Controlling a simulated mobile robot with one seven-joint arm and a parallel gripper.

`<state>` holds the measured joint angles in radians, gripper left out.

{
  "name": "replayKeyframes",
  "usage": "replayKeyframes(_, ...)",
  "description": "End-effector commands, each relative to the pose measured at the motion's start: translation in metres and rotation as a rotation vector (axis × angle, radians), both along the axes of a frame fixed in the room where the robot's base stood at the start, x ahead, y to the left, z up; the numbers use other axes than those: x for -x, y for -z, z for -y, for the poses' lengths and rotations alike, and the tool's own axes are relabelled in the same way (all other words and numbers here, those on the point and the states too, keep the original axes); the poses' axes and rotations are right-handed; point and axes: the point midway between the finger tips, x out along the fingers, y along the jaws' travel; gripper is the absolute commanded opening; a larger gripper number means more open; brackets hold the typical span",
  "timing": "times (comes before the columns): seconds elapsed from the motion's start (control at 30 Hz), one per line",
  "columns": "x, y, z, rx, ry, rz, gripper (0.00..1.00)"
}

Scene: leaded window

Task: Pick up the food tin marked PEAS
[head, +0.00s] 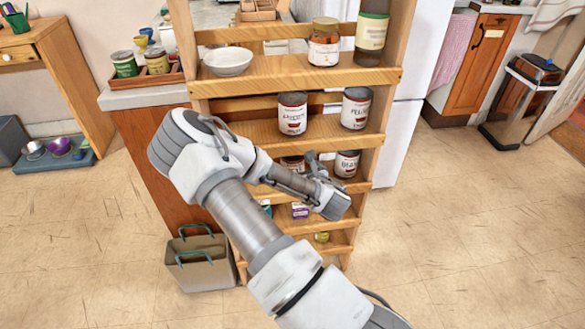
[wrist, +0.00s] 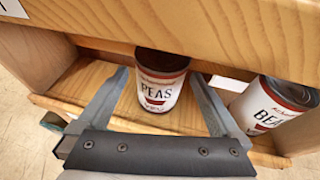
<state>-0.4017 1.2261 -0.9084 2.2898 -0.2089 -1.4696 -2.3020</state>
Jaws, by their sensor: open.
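The PEAS tin (wrist: 161,84) is white with a red band and a dark lid, and stands upright on a wooden shelf. In the wrist view it sits between the two fingers of my gripper (wrist: 158,78), which is open with a finger on each side. I cannot tell whether either finger touches the tin. In the head view, a tin (head: 292,162) on the same shelf as the BEANS tin is partly hidden behind my arm; its label is not readable there. My gripper (head: 318,172) reaches into that shelf level from the front.
A BEANS tin (wrist: 275,106) stands close on the right; it also shows in the head view (head: 347,163). The wooden shelf above (wrist: 215,30) hangs low over the tins. Two similar tins (head: 292,113) (head: 355,108) stand on that upper shelf.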

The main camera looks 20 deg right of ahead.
Motion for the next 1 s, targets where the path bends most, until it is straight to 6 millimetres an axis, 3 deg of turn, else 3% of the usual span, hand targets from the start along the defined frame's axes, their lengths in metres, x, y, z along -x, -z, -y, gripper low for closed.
replayKeyframes(0.33,-0.042,0.017,0.005,-0.001,-0.002,0.002,1.0)
replayKeyframes(0.67,-0.048,0.018,0.006,-0.001,0.0,0.0,1.0)
replayKeyframes(1.0,-0.048,0.018,0.006,-0.001,0.0,-0.001,0.39)
